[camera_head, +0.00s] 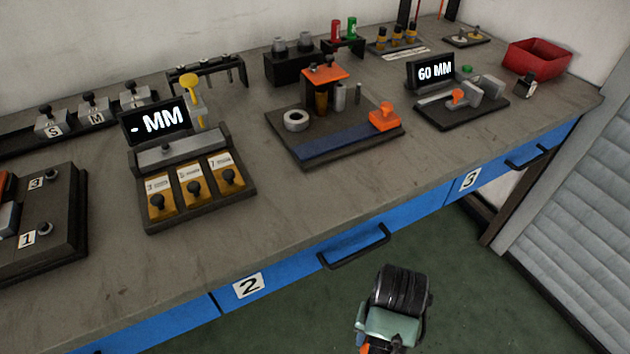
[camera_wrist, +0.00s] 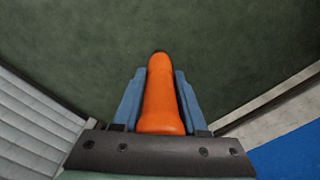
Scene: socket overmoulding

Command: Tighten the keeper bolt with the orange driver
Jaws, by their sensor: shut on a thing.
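My gripper (camera_wrist: 160,78) is shut on the orange driver (camera_wrist: 161,112), with one blue finger on each side of its rounded orange handle. The driver's shaft and tip are hidden. In the head view my wrist is at the bottom, over the floor in front of the bench, and a little orange shows at the lower edge. A mould fixture (camera_head: 300,150) with an orange top plate (camera_head: 325,75) and an orange block (camera_head: 384,116) stands on the bench, well away from my gripper. I cannot tell which part is the keeper bolt.
A gauge station reading "- MM" (camera_head: 157,121) stands left of the fixture, a "60 MM" station (camera_head: 433,73) right of it. A red bin (camera_head: 537,57) is at the far right. Blue drawers with black handles (camera_head: 353,246) front the bench. Green floor (camera_head: 470,290) lies clear.

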